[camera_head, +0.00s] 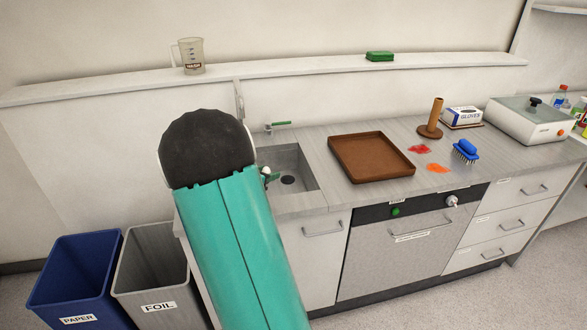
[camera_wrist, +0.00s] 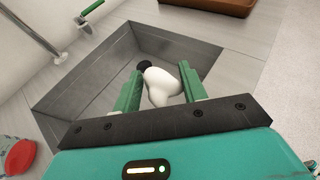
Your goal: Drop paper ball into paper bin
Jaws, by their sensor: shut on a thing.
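The white paper ball (camera_wrist: 161,88) is between the two green fingers of my gripper (camera_wrist: 159,76) in the wrist view. My gripper is shut on it, above the sink (camera_wrist: 85,75). In the head view my arm hides most of the gripper; only a small green and white part shows over the sink (camera_head: 308,180). The blue paper bin (camera_head: 78,288), labelled PAPER, stands on the floor at the lower left, well left of my gripper. Its inside shows only partly.
A grey bin (camera_head: 155,285) labelled FOIL stands just right of the paper bin, between it and the counter. A brown tray (camera_head: 372,157), blue brush (camera_head: 466,151) and red and orange stains lie on the counter. A tap (camera_head: 240,105) rises behind the sink.

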